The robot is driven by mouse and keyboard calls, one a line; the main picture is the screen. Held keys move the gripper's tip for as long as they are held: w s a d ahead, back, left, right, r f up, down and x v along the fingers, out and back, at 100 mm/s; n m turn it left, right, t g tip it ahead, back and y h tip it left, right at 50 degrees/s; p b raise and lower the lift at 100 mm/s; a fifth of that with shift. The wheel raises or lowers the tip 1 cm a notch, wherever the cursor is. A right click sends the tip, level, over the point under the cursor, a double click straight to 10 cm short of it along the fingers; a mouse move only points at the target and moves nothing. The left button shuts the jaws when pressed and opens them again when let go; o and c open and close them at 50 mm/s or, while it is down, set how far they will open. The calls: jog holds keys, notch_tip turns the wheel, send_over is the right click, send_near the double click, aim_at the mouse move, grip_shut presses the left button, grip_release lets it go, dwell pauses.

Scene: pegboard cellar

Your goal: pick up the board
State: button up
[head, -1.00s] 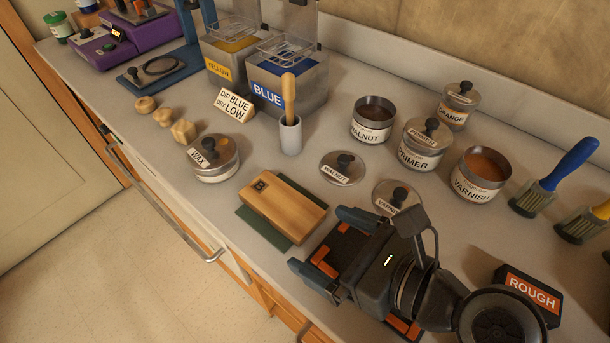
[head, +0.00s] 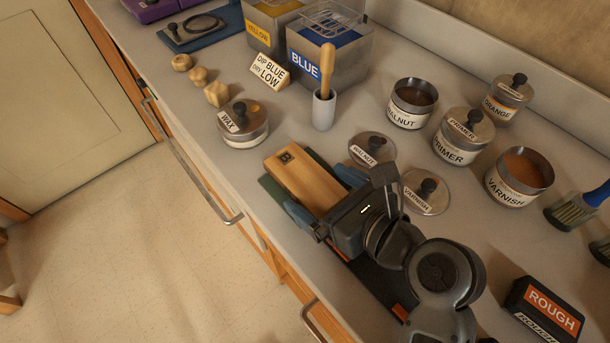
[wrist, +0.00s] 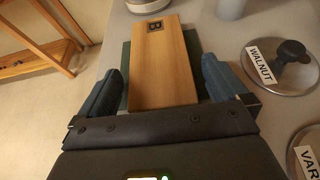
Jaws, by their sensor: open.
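The board (head: 305,182) is a light wooden block marked B, lying on a dark green mat (head: 272,188) near the counter's front edge. In the wrist view the board (wrist: 165,65) lies between the two blue fingers of my gripper (wrist: 163,85), with a gap on each side. The green mat (wrist: 125,75) shows beside it. In the head view my gripper (head: 322,194) reaches over the board's near end, one finger on each side. The jaws are open and hold nothing. My gripper's body hides the board's near end.
The walnut lid (head: 366,150) and varnish lid (head: 425,196) lie close to the right of my gripper. A wax tin (head: 244,128) stands beyond the board to the left. Several open tins stand further right, with a ROUGH block (head: 545,308) at lower right. The counter's front edge is near on the left.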

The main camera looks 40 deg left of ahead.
jog(key=shift+c, duration=0.4)
jog(key=c, duration=1)
jog(key=shift+c, duration=0.2)
jog(key=shift+r, duration=0.15)
notch_tip(320, 180, up, 4)
jog(key=shift+r, duration=0.2)
jog(key=r+v, duration=0.1)
jog(key=v, duration=1.2)
jog(key=shift+s+a+r+p, duration=0.2)
jog(key=shift+s+r+p, duration=0.05)
jog(key=shift+p, duration=0.15)
